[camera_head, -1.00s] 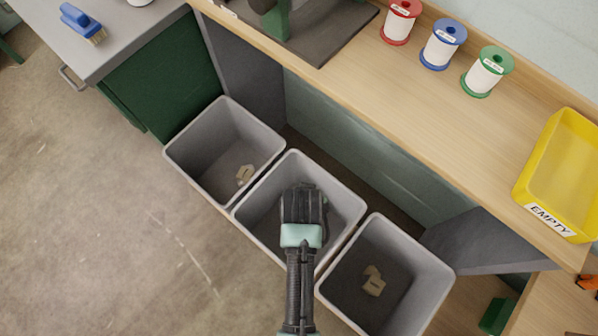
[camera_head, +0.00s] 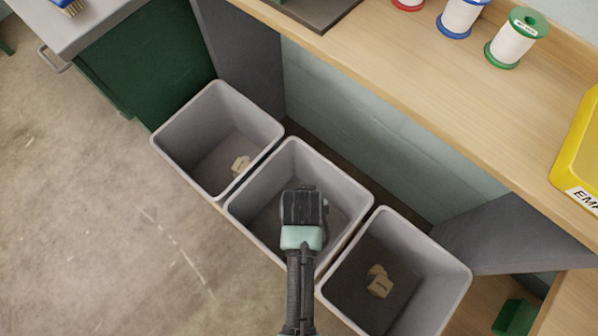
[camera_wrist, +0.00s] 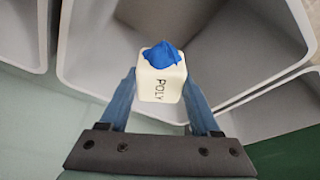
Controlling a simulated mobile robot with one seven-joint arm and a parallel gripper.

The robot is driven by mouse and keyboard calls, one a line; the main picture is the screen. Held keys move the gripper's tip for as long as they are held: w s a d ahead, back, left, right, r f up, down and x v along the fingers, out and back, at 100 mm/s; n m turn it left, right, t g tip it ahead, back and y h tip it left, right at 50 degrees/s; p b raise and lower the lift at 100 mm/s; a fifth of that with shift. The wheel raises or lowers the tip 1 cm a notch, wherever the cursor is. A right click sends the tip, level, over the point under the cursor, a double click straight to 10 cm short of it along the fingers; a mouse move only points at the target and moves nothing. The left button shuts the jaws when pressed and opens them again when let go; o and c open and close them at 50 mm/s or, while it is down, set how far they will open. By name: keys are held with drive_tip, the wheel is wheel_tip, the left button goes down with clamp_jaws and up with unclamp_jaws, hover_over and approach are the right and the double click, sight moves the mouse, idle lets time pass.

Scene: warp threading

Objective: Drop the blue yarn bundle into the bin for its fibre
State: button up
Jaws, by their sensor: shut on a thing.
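My gripper (camera_head: 303,207) is over the middle grey bin (camera_head: 237,222) in the head view, pointing down. In the wrist view my gripper (camera_wrist: 161,92) is shut on a pale block marked "POLY" (camera_wrist: 158,90), with the blue yarn bundle (camera_wrist: 163,55) showing at its top. The bundle is hidden behind my gripper in the head view. The left grey bin (camera_head: 190,125) holds small beige pieces (camera_head: 240,164). The right grey bin (camera_head: 452,290) holds similar pieces (camera_head: 379,282). Their markings are too small to read. The middle bin's floor is partly hidden by my gripper.
A wooden bench (camera_head: 400,75) runs behind the bins, with a blue spool (camera_head: 461,17) and a green spool (camera_head: 516,38) on it. A yellow tray (camera_head: 580,160) is at the right edge. A green cabinet (camera_head: 150,65) stands at the left. Open floor (camera_head: 90,230) lies in front.

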drive_tip(key=o, duration=1.4)
drive_tip(key=p+v, duration=0.4)
drive_tip(key=v, duration=0.9)
